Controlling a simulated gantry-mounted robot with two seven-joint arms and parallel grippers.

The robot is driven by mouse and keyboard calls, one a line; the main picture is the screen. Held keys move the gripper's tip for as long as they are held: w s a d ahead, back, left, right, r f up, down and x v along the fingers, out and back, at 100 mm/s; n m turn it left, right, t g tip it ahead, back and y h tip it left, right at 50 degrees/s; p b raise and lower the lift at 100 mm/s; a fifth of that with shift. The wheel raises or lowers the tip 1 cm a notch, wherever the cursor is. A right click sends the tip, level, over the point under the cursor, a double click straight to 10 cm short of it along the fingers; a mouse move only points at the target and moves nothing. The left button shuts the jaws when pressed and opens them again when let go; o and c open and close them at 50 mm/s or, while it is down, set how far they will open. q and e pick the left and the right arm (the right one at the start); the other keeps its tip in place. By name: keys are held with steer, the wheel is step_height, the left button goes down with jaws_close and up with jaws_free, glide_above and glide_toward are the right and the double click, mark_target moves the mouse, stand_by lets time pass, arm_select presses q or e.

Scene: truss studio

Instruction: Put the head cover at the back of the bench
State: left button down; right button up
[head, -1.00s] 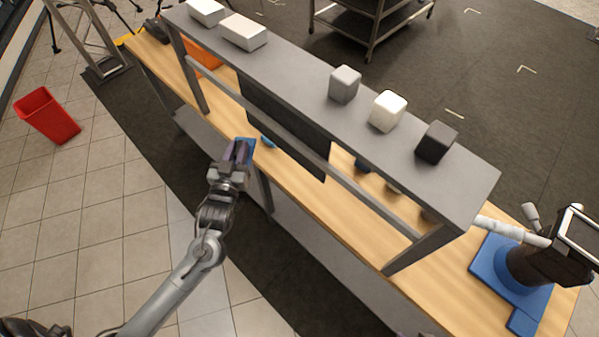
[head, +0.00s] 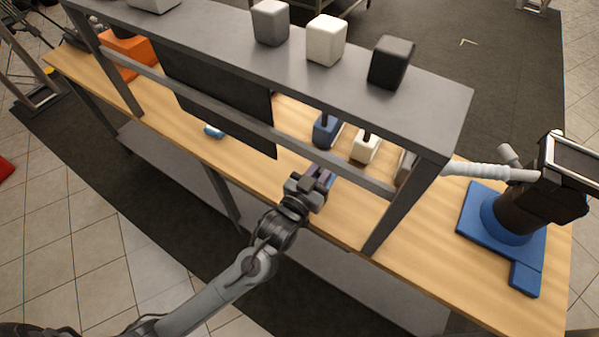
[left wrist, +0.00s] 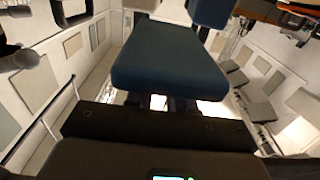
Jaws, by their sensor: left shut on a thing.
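My left gripper (head: 322,178) is over the front part of the wooden bench (head: 285,178), in front of the shelf's right opening. It is shut on a blue slab-like thing, which I take to be the head cover (left wrist: 170,62). The left wrist view shows its broad, flat blue face close up, just beyond the fingers. My right gripper is not in view.
A grey raised shelf (head: 330,75) spans the bench, with a crossbar and dark panel (head: 225,105). Behind the bar stand blue (head: 325,131) and cream (head: 365,147) items. A small blue thing (head: 213,131) lies left. A blue-based machine (head: 500,225) stands right.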

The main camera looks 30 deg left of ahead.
arm_select(q)
steer(key=shift+s+f+b, duration=0.1)
steer(key=shift+f+b, duration=1.05)
steer(key=shift+f, duration=2.95)
steer(key=shift+f, duration=0.15)
steer(key=c, duration=1)
jaws_free()
